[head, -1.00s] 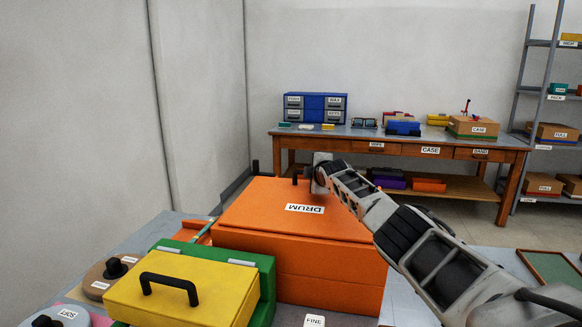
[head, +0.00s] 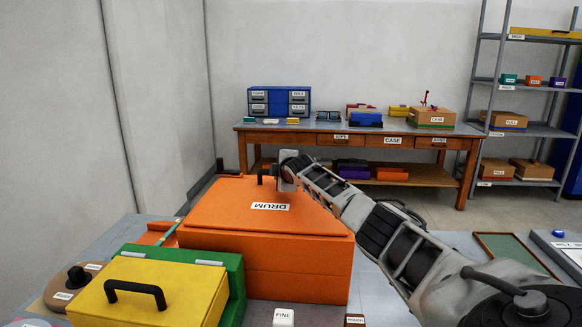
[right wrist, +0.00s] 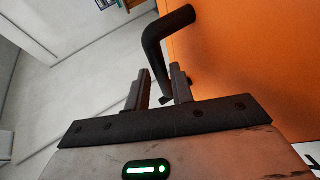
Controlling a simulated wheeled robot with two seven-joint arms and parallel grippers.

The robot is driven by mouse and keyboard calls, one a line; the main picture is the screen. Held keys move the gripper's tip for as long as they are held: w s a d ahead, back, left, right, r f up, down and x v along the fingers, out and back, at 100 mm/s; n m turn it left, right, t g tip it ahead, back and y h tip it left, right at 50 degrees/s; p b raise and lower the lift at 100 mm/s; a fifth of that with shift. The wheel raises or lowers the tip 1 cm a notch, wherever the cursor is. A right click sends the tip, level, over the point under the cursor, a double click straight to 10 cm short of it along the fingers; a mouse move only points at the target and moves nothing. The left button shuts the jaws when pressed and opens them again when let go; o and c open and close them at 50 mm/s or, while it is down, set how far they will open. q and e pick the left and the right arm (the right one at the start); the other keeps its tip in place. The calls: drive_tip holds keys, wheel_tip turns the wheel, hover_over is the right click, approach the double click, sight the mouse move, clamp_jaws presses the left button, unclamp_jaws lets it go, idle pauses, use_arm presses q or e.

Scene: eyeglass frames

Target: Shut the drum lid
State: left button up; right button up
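The orange drum (head: 295,272) is a box in the middle of the head view. Its flat orange lid (head: 225,212), labelled DRUM, lies over the box. I cannot tell whether a small gap remains under it. A black handle (head: 262,173) stands at the lid's far edge. My right gripper (head: 278,178) is at this handle, reaching over from the right. In the right wrist view, the fingers of my right gripper (right wrist: 160,78) are on either side of the bent black handle (right wrist: 180,19), close against it. The orange panel (right wrist: 250,65) is right beside them. My left gripper is out of view.
A green box (head: 235,278) with a yellow lid (head: 160,290) stands at the drum's front left. Small labelled blocks, including a white FINE one (head: 284,317), are in front. A wooden table (head: 350,128) and grey shelves (head: 530,85) stand behind. Floor lies between.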

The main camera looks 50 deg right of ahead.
drive_tip(key=b+v, duration=0.1)
drive_tip(key=v, duration=1.3)
drive_tip(key=shift+a, duration=0.2)
drive_tip(key=shift+s+f, duration=0.1)
